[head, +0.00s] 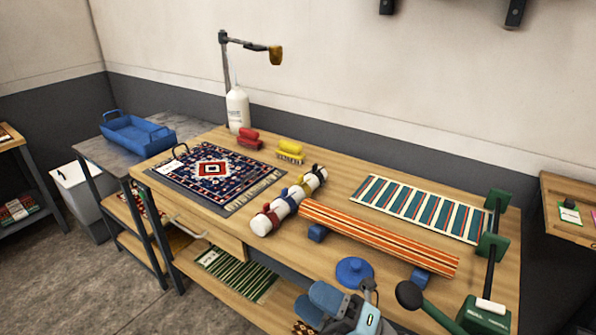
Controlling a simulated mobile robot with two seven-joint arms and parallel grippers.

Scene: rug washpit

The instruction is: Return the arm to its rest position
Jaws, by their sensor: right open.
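My right gripper (366,292) is at the bottom edge of the head view, right of the middle. It is open, and nothing shows between its fingers. It is over the front of the wooden workbench (345,215), close in the picture to a round blue lidded piece (354,271). Most of the right arm is out of the picture below. My left gripper is not in view.
A patterned rug (215,172), a tied white roll (288,203), brushes (290,151) and a striped rug (420,208) lie on the bench. Floor (110,285) is clear at left.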

